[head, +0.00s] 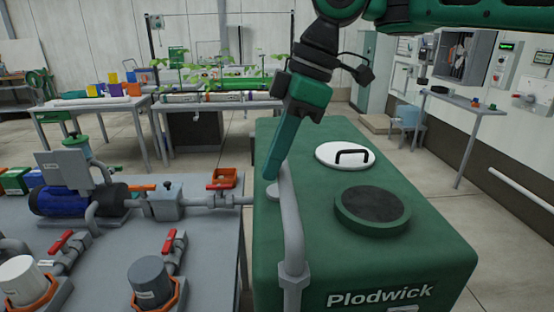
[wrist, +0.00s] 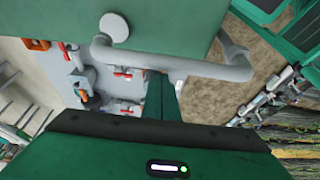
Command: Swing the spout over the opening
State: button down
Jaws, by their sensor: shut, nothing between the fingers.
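The spout is a grey bent pipe (head: 291,225) at the near left edge of the green tank (head: 300,140). It rises through a collar and its upper end lies beside my gripper. In the wrist view the grey pipe (wrist: 205,70) crosses the picture. A round, dark-centred opening with a raised green rim (head: 373,207) is on the tank top, right of the spout. My gripper (head: 272,180) points down at the spout's upper part, its fingers shut and empty. In the wrist view the fingers (wrist: 161,78) reach the pipe; I cannot tell whether they touch it.
A white lid with a black handle (head: 345,155) lies on the tank top behind the opening. A grey bench (head: 200,265) with a blue pump (head: 80,198), pipes and red-handled valves stands at the left. Plant tables are behind. The floor right of the tank is clear.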

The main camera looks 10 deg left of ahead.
jog(key=shift+d, duration=0.1)
dwell(0.3)
jog(key=shift+w+d+m+t, duration=0.25)
jog(key=shift+d+m+t, duration=0.05)
jog(key=shift+d+m, duration=0.6)
jog(key=s+d+m+t, duration=0.1)
jog(key=d+m+t, duration=0.1)
jog(key=d+m, duration=0.5)
jog(key=shift+s+d+m+t, duration=0.2)
jog(key=shift+d+m+t, duration=0.15)
jog(key=shift+d, duration=1.1)
jog(key=shift+h, duration=0.3)
